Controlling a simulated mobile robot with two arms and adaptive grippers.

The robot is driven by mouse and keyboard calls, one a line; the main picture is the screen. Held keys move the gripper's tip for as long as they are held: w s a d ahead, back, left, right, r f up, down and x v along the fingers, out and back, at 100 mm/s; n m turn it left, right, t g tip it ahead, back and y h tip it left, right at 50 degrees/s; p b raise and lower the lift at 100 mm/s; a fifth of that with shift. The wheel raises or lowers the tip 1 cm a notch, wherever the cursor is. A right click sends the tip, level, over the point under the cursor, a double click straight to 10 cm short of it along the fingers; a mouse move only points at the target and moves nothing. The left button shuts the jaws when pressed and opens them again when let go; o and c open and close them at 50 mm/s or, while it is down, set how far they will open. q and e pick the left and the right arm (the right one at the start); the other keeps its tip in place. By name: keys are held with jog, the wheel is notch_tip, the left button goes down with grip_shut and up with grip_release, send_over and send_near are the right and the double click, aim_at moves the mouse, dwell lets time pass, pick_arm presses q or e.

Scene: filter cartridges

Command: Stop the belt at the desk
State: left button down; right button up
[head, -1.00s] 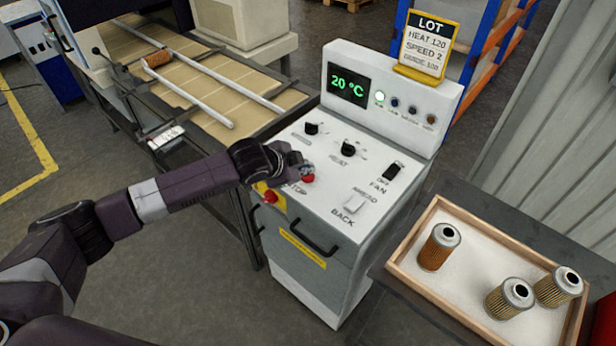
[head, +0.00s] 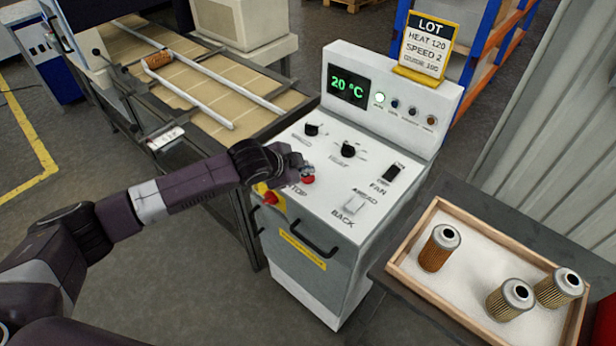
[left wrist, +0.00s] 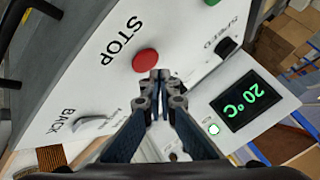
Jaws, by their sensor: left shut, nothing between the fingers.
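The control desk (head: 305,240) stands in the middle of the head view, with a green display (head: 347,87) reading 20 °C. The red STOP button (head: 308,180) is on its sloping top; it also shows in the left wrist view (left wrist: 145,62). My left gripper (head: 306,171) is shut and empty, its tips close by the button. In the left wrist view its fingertips (left wrist: 158,76) appear just beside the red button; I cannot tell whether they touch it. My right gripper is not in view.
The desk top also has the speed knob (head: 312,130), heat knob (head: 348,150), fan switch (head: 395,172) and BACK/AHEAD rocker (head: 354,204). A second red knob (head: 271,197) is on the desk's front edge. A wooden tray (head: 412,232) with three cartridges stands at right.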

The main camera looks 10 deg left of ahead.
aim_at(307, 179)
pick_arm(q)
jog(key=shift+f, duration=0.1)
jog(key=shift+f, duration=0.35)
jog(key=shift+s+f, duration=0.1)
jog(key=shift+f, duration=0.4)
dwell(0.9)
jog(key=shift+r+p, duration=0.9)
notch_tip(307, 179, up, 5)
jog(key=p, duration=0.5)
dwell(0.6)
